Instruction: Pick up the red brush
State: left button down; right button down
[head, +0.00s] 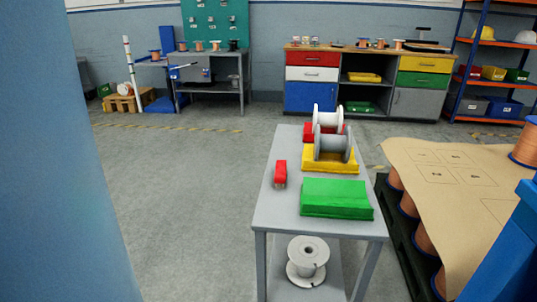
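A small red object that looks like the brush (280,174) lies on the left part of a narrow grey table (263,211) in the head view. Its far part is red and its near end is paler. It lies apart from the bins beside it. Neither of my grippers is in view.
The table also holds a green bin (336,199), a yellow bin (318,164), a red bin and grey-white spools (332,143). A spool (307,262) sits on its lower shelf. A cardboard-topped pallet (450,190) stands right. The floor left is clear; a blue-grey surface (60,170) blocks the far left.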

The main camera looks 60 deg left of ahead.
aim_at(280, 173)
jog(key=u, duration=1.75)
jog(key=i+l+z, duration=0.2)
jog(key=i, duration=0.3)
